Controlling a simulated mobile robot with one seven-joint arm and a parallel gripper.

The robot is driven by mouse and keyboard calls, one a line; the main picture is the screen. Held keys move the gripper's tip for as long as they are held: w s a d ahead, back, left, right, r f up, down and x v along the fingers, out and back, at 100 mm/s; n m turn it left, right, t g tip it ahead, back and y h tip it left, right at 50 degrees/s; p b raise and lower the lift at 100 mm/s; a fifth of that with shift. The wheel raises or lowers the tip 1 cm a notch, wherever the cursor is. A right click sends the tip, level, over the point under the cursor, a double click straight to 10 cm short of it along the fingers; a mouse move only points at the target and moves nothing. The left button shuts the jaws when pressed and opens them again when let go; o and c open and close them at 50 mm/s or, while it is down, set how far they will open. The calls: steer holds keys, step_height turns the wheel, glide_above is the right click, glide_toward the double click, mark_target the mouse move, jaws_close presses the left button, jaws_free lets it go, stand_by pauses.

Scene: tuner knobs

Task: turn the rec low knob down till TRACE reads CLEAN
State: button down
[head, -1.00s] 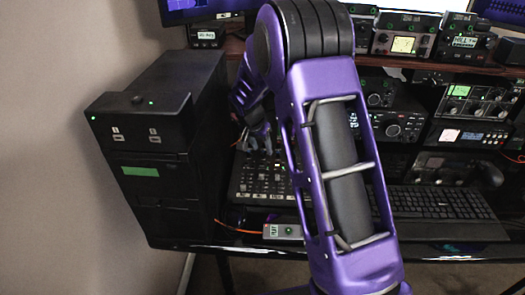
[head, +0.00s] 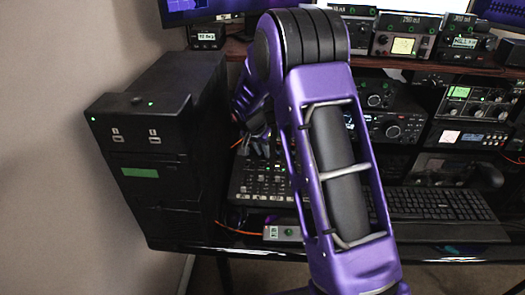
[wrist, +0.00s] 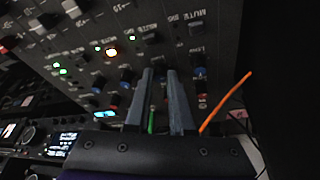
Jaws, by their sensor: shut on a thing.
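A dark mixer panel (wrist: 95,65) with rows of knobs and small lit buttons fills much of the wrist view; it also shows in the head view (head: 258,182), partly behind my arm. My gripper (wrist: 160,73) has its two grey-blue fingers at the panel, closed around a small dark knob that the fingertips mostly hide. A blue-capped knob (wrist: 200,72) stands just right of the fingers. I cannot read which label belongs to the held knob. In the head view my gripper (head: 258,148) is over the mixer's back part, small and partly hidden. No TRACE reading is legible.
An orange cable (wrist: 226,101) runs close to the right of the fingers. A black computer tower (head: 150,150) stands left of the mixer. A keyboard (head: 440,205) and stacked radio gear (head: 470,115) are to the right. A small grey box (head: 283,233) lies at the front.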

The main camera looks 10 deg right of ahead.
steer(key=shift+n, duration=0.5)
steer(key=n+t+y, duration=0.1)
steer(key=n, duration=0.2)
steer(key=shift+d+r+n, duration=0.1)
steer(key=shift+d+n, duration=0.05)
steer(key=shift+n, duration=0.15)
steer(key=shift+s+n+y+p, duration=0.1)
steer(key=shift+n+y+p, duration=0.65)
steer(key=shift+n, duration=1.15)
steer(key=c, duration=0.8)
jaws_free()
steer(key=p+v, duration=0.2)
steer(key=v, duration=1.5)
steer(key=shift+s, duration=0.2)
